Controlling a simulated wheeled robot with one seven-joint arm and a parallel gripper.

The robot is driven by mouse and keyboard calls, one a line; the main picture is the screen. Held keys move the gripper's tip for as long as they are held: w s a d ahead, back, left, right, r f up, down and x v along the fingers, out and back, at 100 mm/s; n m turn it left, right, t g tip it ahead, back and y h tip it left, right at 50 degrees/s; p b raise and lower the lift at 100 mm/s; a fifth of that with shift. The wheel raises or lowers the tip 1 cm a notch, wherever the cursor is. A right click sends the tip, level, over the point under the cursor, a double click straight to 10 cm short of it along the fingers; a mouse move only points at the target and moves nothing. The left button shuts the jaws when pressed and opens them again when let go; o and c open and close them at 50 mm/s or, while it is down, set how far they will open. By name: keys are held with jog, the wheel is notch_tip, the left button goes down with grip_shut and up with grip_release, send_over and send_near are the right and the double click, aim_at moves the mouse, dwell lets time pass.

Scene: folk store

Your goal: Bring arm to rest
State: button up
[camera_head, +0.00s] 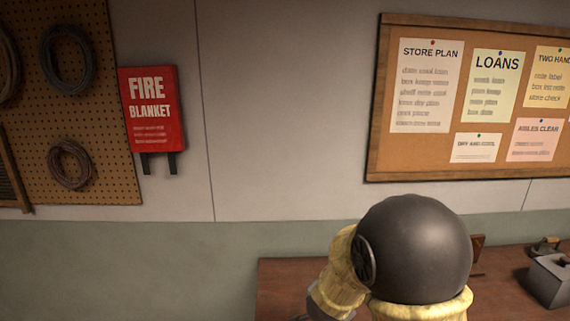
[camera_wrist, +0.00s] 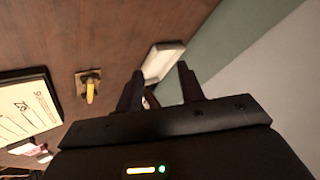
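My arm rises at the bottom of the head view, a dark round joint with yellow covers, in front of the wooden table (camera_head: 290,285). My gripper is hidden in the head view. In the wrist view my gripper (camera_wrist: 160,71) has its two dark fingers apart, with nothing clearly held between them. It is over the brown table top (camera_wrist: 95,35). A white block-like thing (camera_wrist: 165,59) lies beyond the fingertips near the wall; its distance from them is hard to tell.
In the wrist view a small yellow piece on a square base (camera_wrist: 90,88) and a framed sheet (camera_wrist: 28,106) lie to the left. In the head view a grey box (camera_head: 549,281) and an iron (camera_head: 546,246) stand at right, below a notice board (camera_head: 375,150).

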jog(key=s+d+r+n+g+y+p, duration=0.1)
jog(key=s+r+n+g, duration=0.1)
jog(key=s+n, duration=0.3)
jog(key=s+d+r+n+g+y+p, duration=0.1)
jog(key=s+n+g, duration=0.3)
jog(key=s, duration=1)
jog(key=shift+d+r+n+y+p, duration=0.35)
jog(key=shift+d+n+p, duration=0.15)
jog(key=shift+d+n, duration=0.25)
jog(key=shift+a, duration=0.1)
